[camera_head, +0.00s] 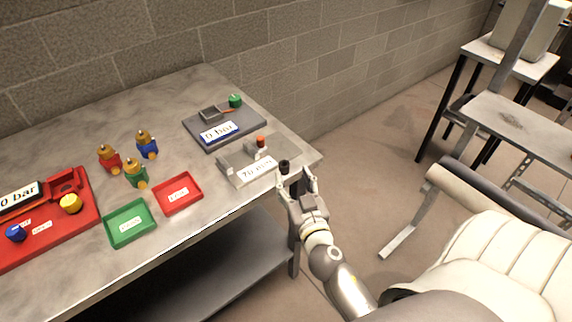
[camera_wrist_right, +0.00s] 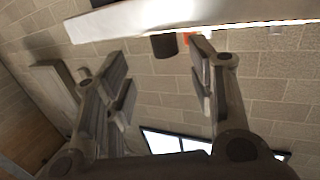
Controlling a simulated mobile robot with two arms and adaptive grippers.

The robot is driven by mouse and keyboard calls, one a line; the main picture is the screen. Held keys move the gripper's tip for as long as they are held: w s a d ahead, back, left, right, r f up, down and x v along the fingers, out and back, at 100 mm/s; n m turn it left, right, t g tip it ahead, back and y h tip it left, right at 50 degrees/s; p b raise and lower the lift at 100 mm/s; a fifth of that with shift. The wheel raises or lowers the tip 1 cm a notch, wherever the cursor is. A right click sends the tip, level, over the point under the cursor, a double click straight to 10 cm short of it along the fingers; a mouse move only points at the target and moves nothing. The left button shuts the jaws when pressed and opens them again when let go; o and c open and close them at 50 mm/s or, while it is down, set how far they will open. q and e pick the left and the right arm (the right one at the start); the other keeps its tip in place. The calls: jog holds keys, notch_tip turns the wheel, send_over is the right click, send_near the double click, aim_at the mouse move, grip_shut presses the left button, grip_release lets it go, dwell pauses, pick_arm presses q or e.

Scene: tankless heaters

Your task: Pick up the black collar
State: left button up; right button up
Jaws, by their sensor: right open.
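The black collar (camera_head: 284,166) is a small dark cylinder at the right end of the light grey "70 mm"-like labelled fixture (camera_head: 234,180), near the table's front right corner. In the right wrist view the collar (camera_wrist_right: 164,45) shows as a dark cylinder beyond the fingertips, between their lines, beside a pale plate edge. My right gripper (camera_head: 296,178) is open, close in front of the collar; its two fingers stand apart in the wrist view (camera_wrist_right: 160,75) with nothing between them. Whether a finger touches the collar cannot be told. My left gripper is not in view.
An orange-topped peg (camera_head: 261,141) stands on the same fixture. A dark grey fixture (camera_head: 196,128) with a green knob lies behind. Green (camera_head: 112,236) and red (camera_head: 163,200) trays, several brass-topped fittings and a red panel (camera_head: 80,232) are leftward.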

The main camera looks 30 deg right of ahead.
aim_at(287, 167)
jog(key=p+x, duration=0.1)
jog(key=x, duration=0.3)
jog(key=shift+w+r, duration=0.15)
jog(key=shift+w, duration=0.05)
grip_shut()
